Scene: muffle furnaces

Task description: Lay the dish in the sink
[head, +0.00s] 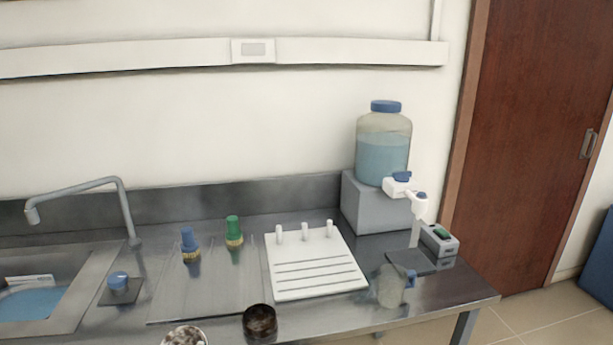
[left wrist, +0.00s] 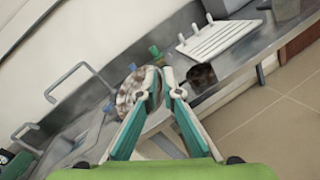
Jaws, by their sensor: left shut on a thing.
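A round speckled brown-and-white dish (left wrist: 132,92) is in my left gripper (left wrist: 160,76), whose green and white fingers are shut on its edge in the left wrist view. In the head view the dish (head: 184,337) shows only partly at the bottom edge, and the left gripper is out of view there. The steel sink (head: 78,302) is at the far left of the head view, left of the dish. It holds something blue and a white-grey item. My right gripper is in neither view.
A dark round cup (head: 260,322) stands right of the dish. A tall grey faucet (head: 122,205) rises behind the sink. Blue (head: 190,244) and green (head: 234,231) brushes, a white rack (head: 316,268) and a water jug (head: 383,145) stand further right.

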